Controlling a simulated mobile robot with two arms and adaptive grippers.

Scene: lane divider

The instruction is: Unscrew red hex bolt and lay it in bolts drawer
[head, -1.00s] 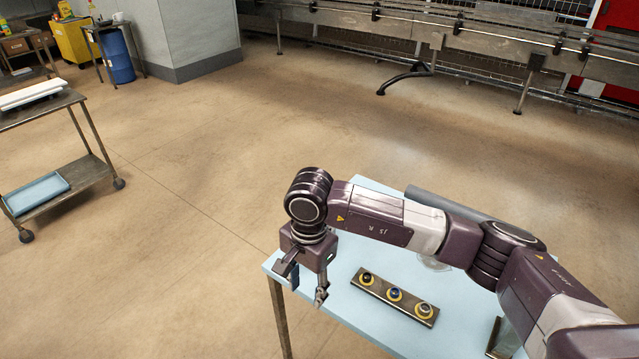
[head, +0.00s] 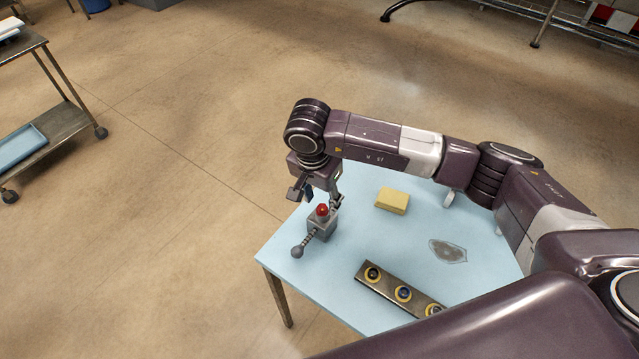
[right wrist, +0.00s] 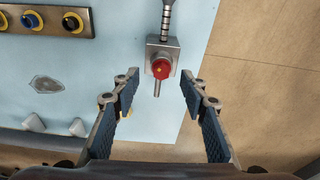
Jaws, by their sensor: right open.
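The red hex bolt (head: 322,211) sits upright in a grey metal block (head: 322,228) near the left edge of the light blue table. A bar with a round knob sticks out of the block. My right gripper (head: 317,197) points down over the bolt, with its jaws apart and empty. In the right wrist view the red bolt (right wrist: 162,69) shows between and slightly beyond the tips of the open gripper (right wrist: 160,84), touching neither finger. I see no bolts drawer in these views. My left gripper is not in view.
A metal strip with several yellow-ringed round pieces (head: 403,293) lies at the table's front. A yellow block (head: 391,201) and a grey flat patch (head: 448,251) are on the table (head: 340,275). A cart with a blue tray (head: 20,143) stands at far left.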

